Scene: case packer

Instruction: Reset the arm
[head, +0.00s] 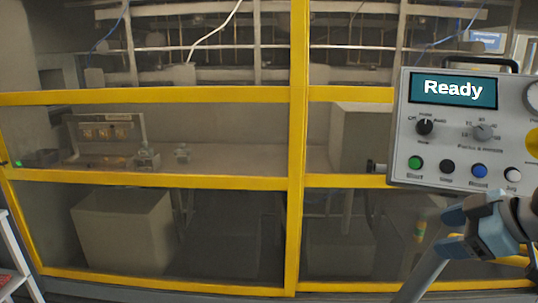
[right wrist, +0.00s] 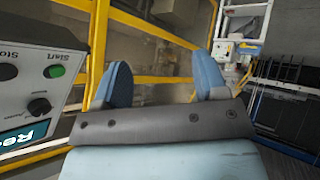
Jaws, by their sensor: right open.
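My right gripper (head: 448,230) is just below the control panel (head: 400,135) at the right of the head view, in front of the machine's yellow frame. It is open and nothing shows between its fingers. In the right wrist view its two blue fingers (right wrist: 160,72) are spread apart, with the panel (right wrist: 35,75) off to the left, not between them. The panel's screen (head: 453,90) reads "Ready". Below it are dark knobs and a row of green, black, blue and white buttons (head: 479,171). My left gripper is not in view.
The case packer's yellow frame (head: 298,140) and its see-through panels fill the head view. A large bin (head: 125,230) stands behind the lower panel. A white step ladder (head: 15,255) is at the lower left. Dark racks (right wrist: 290,100) stand at the right of the wrist view.

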